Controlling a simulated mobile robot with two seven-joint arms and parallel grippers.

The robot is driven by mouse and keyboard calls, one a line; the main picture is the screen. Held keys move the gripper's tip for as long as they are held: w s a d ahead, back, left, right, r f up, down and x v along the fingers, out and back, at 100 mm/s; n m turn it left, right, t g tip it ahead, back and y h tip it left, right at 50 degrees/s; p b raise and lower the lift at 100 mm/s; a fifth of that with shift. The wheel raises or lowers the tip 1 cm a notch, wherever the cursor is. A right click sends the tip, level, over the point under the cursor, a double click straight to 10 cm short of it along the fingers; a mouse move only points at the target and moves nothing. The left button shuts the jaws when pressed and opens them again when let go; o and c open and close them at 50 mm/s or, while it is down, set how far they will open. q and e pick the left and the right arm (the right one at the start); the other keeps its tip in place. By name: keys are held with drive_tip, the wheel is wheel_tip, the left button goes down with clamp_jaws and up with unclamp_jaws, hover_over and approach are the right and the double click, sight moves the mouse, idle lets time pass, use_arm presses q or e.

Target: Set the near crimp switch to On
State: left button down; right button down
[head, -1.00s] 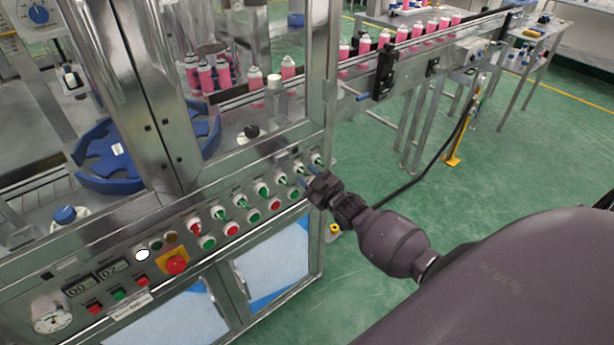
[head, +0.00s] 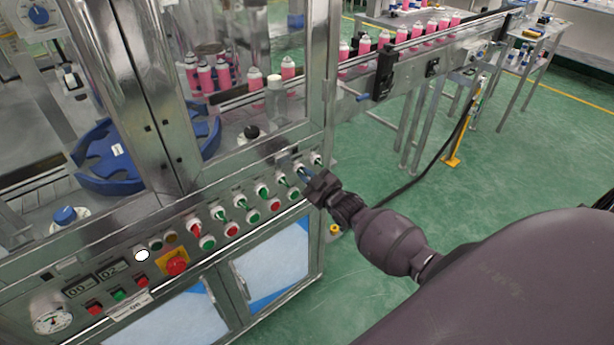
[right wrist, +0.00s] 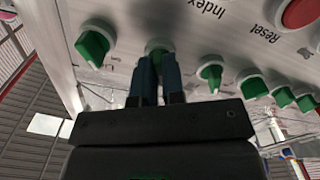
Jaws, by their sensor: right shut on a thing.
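A row of green and red rotary switches with white collars runs along the machine's front panel. My right gripper (head: 304,176) is at the second switch from the right end of the row. In the right wrist view my right gripper's two blue-grey fingers (right wrist: 158,78) are shut on a green switch knob (right wrist: 158,46), one finger on each side. The fingers hide most of this knob, so its pointing direction and label cannot be read. The end switch (head: 317,159) is beside it and also shows in the right wrist view (right wrist: 92,48). My left gripper is not in view.
Neighbouring switches (right wrist: 210,74) stand close to the fingers. Push buttons (head: 250,217) sit below the row, and a red emergency stop (head: 177,265) is farther left. A conveyor (head: 420,45) carries pink cans behind. The green floor right of the machine is open.

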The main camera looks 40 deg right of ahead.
drive_tip(key=m, duration=0.5)
drive_tip(key=shift+m+p, duration=0.35)
drive_tip(key=shift+m, duration=0.05)
drive_tip(key=m, duration=0.5)
drive_tip(key=shift+m, duration=0.6)
drive_tip(key=c, duration=1.2)
unclamp_jaws()
drive_tip(key=shift+s, duration=0.15)
drive_tip(key=s, duration=0.7)
drive_tip(key=s+d, duration=0.1)
drive_tip(key=s, duration=0.2)
drive_tip(key=shift+s, duration=0.3)
